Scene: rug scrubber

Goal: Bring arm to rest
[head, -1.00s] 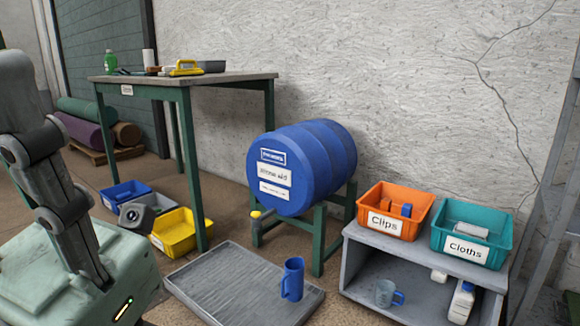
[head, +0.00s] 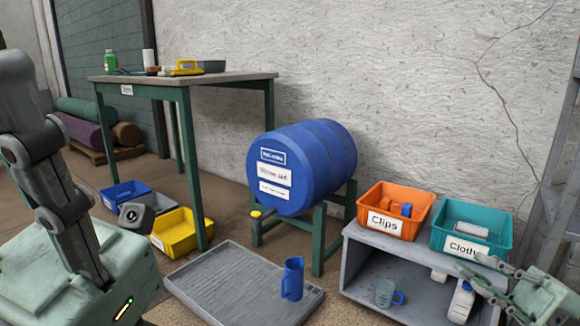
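My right gripper (head: 470,279) has come in at the lower right edge, in front of the grey shelf unit (head: 362,256) and the teal Cloths bin (head: 508,240). Its pale green-grey fingers point left and stand apart, with nothing seen between them. It covers the end of the Cloths label and part of a white bottle (head: 461,301) on the lower shelf. I cannot tell whether it touches them. Part of my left arm shows at the left edge; its gripper is not in view.
An orange Clips bin (head: 369,196) stands beside the teal bin. A clear measuring jug (head: 384,293) is on the lower shelf. A blue jug (head: 292,279) stands on the grey tray (head: 215,290). A blue drum (head: 318,160) lies on a green stand. A worktable (head: 225,79) stands behind.

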